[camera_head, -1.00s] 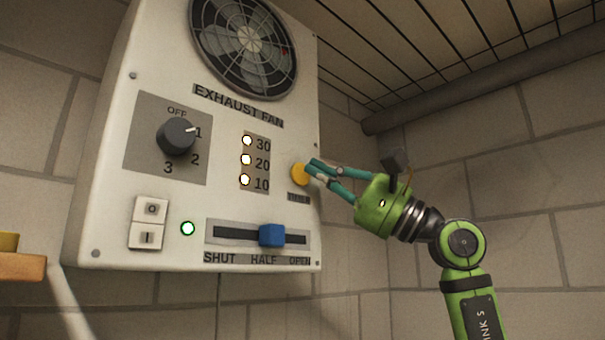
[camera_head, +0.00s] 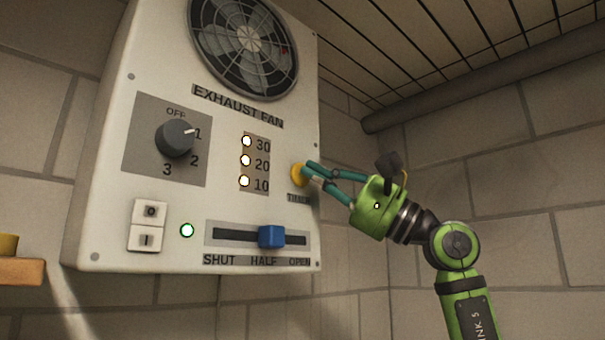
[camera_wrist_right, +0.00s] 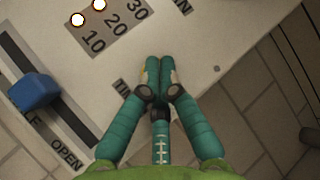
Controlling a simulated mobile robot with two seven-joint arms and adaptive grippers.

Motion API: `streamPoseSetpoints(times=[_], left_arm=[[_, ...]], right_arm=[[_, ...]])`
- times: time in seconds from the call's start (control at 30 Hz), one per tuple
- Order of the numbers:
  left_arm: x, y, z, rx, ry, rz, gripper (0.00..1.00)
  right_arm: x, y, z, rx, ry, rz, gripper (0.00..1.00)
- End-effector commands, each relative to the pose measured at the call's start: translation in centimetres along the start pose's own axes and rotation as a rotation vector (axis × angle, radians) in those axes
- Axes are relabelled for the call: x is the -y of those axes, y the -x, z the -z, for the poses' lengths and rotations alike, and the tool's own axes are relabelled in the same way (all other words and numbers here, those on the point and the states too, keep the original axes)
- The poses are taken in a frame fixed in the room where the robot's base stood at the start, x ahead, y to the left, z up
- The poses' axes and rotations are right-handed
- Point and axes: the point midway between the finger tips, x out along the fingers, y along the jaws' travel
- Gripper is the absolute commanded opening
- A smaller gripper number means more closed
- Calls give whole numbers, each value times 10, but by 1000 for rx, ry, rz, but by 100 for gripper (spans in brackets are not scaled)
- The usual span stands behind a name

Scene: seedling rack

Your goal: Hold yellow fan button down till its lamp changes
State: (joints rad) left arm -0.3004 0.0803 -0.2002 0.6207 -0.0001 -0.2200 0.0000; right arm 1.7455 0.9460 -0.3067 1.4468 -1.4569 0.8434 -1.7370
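The yellow button (camera_head: 297,175) sits at the right of the white exhaust fan panel (camera_head: 115,180), above a small label that starts with "TI". My right gripper (camera_head: 309,172) has its fingertips at the button and covers its right part; they appear to touch it. In the right wrist view the teal fingers (camera_wrist_right: 159,66) are closed together with nothing between them, and hide nearly all of the button. The lamps beside 30 (camera_head: 246,141), 20 (camera_head: 245,160) and 10 (camera_head: 244,181) are all lit. My left gripper is not in view.
A dark knob (camera_head: 175,138) points at 1. A blue slider (camera_head: 271,237) sits near HALF, below the button. A fan grille (camera_head: 243,45) is above. A wooden ledge (camera_head: 20,271) shows at left.

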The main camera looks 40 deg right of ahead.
Motion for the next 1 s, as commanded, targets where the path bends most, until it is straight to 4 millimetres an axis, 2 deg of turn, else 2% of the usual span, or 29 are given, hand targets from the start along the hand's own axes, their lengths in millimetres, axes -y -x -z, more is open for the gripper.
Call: streamPoseSetpoints(times=[1.0], left_arm=[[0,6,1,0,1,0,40]], right_arm=[[-5,-7,5,0,-1,-1,0]])
